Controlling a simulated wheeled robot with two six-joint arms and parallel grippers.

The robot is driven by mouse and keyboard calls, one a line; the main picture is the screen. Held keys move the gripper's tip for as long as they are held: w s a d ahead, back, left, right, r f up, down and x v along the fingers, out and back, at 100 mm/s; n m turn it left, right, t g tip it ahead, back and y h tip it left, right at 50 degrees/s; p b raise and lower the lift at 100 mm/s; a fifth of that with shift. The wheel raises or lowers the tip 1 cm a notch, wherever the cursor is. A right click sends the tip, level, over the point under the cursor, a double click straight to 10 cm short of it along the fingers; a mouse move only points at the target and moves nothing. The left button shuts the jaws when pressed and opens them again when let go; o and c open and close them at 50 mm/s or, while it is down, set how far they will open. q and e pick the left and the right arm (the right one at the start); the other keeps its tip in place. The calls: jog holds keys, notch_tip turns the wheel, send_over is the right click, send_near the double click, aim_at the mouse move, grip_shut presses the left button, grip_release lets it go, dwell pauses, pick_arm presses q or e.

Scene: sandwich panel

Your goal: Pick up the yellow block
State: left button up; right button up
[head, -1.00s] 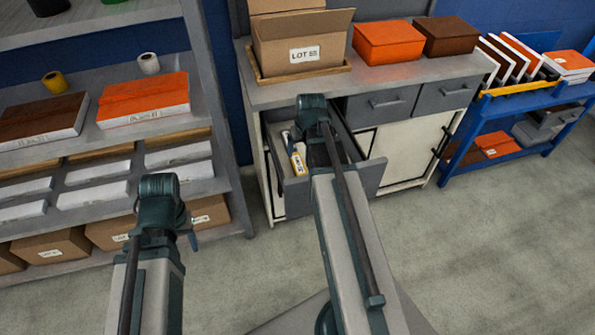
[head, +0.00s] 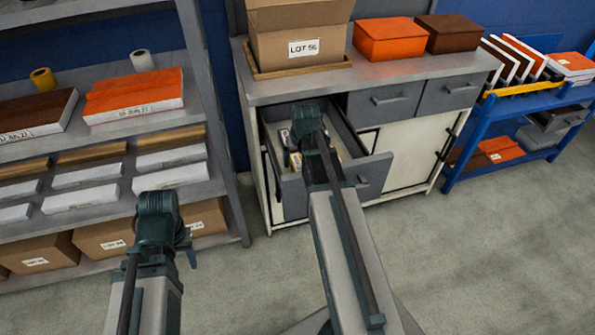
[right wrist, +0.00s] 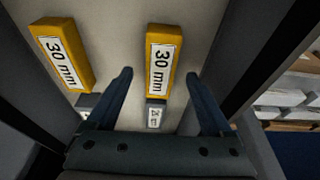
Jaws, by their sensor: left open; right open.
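Two yellow blocks with white "30 mm" labels lie in the open drawer in the right wrist view. One yellow block (right wrist: 160,62) is upright in the picture, between and just beyond the fingertips of my right gripper (right wrist: 159,76). The other yellow block (right wrist: 62,55) is tilted, left of the left finger. My right gripper is open and empty, with its fingers apart.
The open grey drawer (head: 372,180) has walls close around my right gripper. Smaller grey blocks, one with a label (right wrist: 155,116), lie near the fingers. A cardboard box (head: 300,50) stands on the cabinet above. A loaded shelf (head: 225,150) is at the left; the floor (head: 480,250) is clear.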

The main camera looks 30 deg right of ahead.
jog(key=b+x, duration=0.1)
jog(key=x, duration=0.1)
jog(key=shift+f, duration=0.3)
jog(key=shift+r, duration=0.1)
grip_shut()
